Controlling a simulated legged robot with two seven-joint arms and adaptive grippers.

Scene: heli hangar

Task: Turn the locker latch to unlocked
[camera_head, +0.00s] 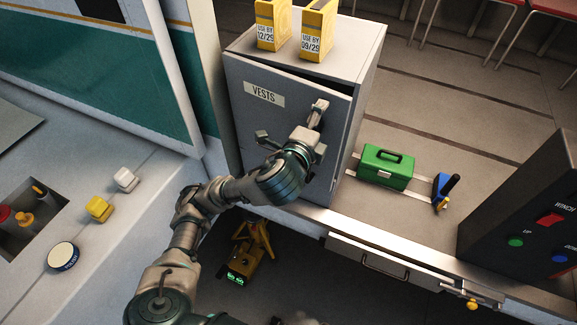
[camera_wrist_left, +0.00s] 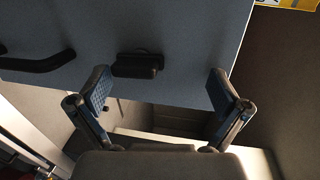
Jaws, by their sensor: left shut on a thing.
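The grey locker (camera_head: 245,125) labelled VESTS stands behind the counter, its door front facing me. My left gripper (camera_head: 291,124) is at the door, right of the label's lower end. The left wrist view shows a dark latch (camera_wrist_left: 138,65) on the door between the fingers of my left gripper (camera_wrist_left: 160,82), nearer the left finger. My right gripper is out of view.
Two yellow boxes (camera_head: 272,25) (camera_head: 317,30) stand on the locker. A green toolbox (camera_head: 386,167) and a blue tool (camera_head: 443,190) lie to its right. A control box (camera_head: 530,220) is at far right. A dark handle (camera_wrist_left: 40,62) is left of the latch.

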